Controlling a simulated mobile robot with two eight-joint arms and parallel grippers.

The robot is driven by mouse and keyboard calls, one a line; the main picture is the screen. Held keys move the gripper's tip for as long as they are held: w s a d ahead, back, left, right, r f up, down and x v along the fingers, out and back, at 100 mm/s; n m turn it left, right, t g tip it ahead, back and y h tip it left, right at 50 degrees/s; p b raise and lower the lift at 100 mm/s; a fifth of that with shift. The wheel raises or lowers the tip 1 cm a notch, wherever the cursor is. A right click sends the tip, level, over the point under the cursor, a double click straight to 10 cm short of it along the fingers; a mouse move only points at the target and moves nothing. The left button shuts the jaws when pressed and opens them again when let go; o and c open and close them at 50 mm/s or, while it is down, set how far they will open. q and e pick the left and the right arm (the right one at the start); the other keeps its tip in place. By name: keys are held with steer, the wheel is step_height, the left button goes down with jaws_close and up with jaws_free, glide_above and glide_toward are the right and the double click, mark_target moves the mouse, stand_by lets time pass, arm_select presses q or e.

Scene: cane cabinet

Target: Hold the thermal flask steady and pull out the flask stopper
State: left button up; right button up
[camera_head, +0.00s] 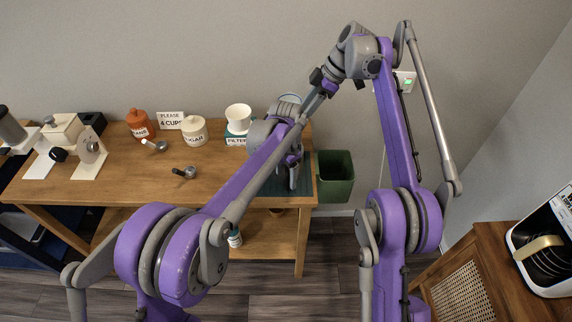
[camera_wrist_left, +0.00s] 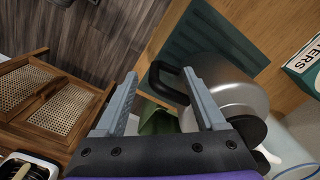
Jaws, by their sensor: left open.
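The silver thermal flask (camera_wrist_left: 237,92) stands on a dark teal mat (camera_wrist_left: 194,42) in the left wrist view. Its black handle (camera_wrist_left: 158,82) lies ahead of the gap between the fingers. A dark part, likely the flask stopper (camera_wrist_left: 250,129), shows at its near end, partly cut off by the gripper body. My left gripper (camera_wrist_left: 165,85) is open and empty, with its right finger overlapping the flask; contact cannot be told. In the head view my left gripper (camera_head: 293,178) is over the table's right end and hides the flask.
A green bin (camera_head: 335,183) stands off the table's right end. A white cup (camera_head: 238,117) sits on the filters box, left of my gripper. Sugar (camera_head: 194,131) and orange (camera_head: 139,122) jars and a dark-headed tool (camera_head: 185,172) are farther left. The front middle tabletop is clear.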

arm_select(q)
steer(key=shift+f, duration=2.45)
jaws_close()
